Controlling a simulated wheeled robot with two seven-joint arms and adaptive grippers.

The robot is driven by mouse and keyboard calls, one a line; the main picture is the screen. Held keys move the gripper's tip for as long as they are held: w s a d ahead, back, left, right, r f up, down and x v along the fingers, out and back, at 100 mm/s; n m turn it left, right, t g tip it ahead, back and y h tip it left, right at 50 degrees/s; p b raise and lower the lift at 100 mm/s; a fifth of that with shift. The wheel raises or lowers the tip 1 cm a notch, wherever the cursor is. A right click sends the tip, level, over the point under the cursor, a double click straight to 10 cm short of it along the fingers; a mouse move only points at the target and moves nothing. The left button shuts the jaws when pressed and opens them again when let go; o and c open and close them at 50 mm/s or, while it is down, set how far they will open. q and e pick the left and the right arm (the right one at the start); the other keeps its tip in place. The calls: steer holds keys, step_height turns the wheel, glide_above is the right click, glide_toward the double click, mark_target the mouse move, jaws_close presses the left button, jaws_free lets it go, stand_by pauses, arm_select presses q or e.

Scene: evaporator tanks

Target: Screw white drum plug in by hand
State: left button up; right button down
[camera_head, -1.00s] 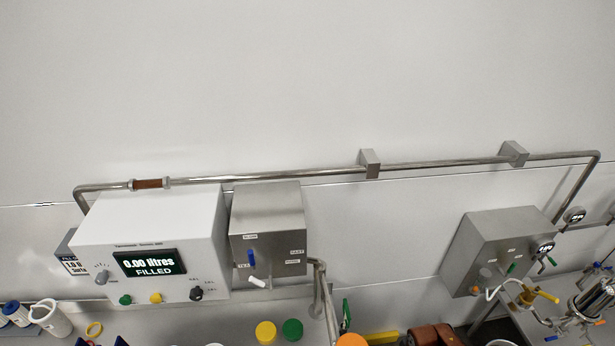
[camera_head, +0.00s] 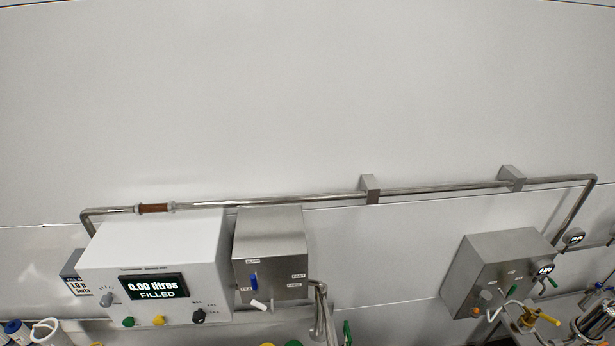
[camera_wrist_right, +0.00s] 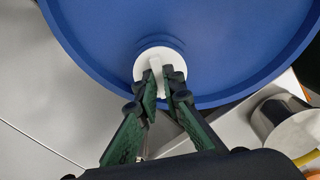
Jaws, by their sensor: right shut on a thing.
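The white drum plug (camera_wrist_right: 151,60) is a round white disc with a raised bar across it. In the right wrist view it sits at the blue drum's (camera_wrist_right: 215,35) top, near the rim; I cannot tell how deep it is seated. My right gripper (camera_wrist_right: 160,78) has its green fingers closed on the plug's raised bar, one on each side. The drum is cut off by the top of the picture. In the head view neither gripper, the drum nor the plug shows.
In the right wrist view a metal cylinder (camera_wrist_right: 290,122) stands right of the drum. In the head view a white filling unit (camera_head: 158,255) reads 0.00 litres, FILLED. Steel boxes (camera_head: 270,255) and a pipe (camera_head: 290,197) line the wall.

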steer(key=shift+m, duration=0.6)
steer(key=shift+m, duration=1.8)
steer(key=c, duration=2.5)
jaws_free()
steer(key=shift+m, duration=0.4)
steer(key=o, duration=0.5)
